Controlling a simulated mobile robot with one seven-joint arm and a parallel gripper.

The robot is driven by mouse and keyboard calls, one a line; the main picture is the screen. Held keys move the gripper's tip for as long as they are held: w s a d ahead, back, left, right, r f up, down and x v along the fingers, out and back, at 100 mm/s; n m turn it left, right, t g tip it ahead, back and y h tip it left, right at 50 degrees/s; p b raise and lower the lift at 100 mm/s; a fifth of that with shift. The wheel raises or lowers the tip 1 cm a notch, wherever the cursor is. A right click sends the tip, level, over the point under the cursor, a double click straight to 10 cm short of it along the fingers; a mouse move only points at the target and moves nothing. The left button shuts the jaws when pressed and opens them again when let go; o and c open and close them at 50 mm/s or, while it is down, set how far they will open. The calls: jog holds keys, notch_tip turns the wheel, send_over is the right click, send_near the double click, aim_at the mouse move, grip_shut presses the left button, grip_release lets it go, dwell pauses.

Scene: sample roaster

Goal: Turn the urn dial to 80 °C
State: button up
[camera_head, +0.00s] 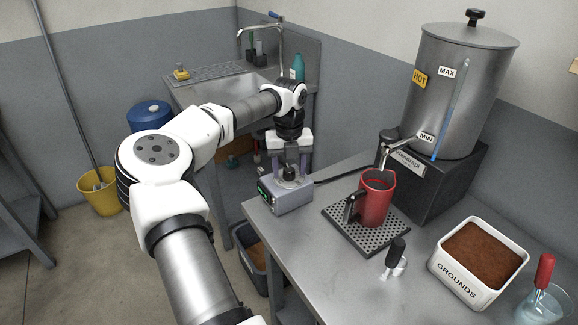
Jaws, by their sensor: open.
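A small grey control box (292,200) sits at the left corner of the steel table, with a lit green display (265,190) on its left face; the digits are too small to read. A dark round dial (289,175) stands on top of the box. My gripper (291,172) points down over the box with its fingers open, one on each side of the dial; I cannot tell whether they touch it. The steel urn (458,85) with MAX, MIN and HOT labels stands on a dark base at the back right. A dark cable runs from the box toward the urn.
A red jug (375,198) stands on a perforated drip tray (345,232) under the urn tap (392,150). A white GROUNDS tub (455,275), a black-handled tool (396,255) and a glass with a red-handled tool (545,272) are at the right. The table's front middle is clear.

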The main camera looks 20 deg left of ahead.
jog(key=c, duration=1)
jog(key=shift+o, duration=0.2)
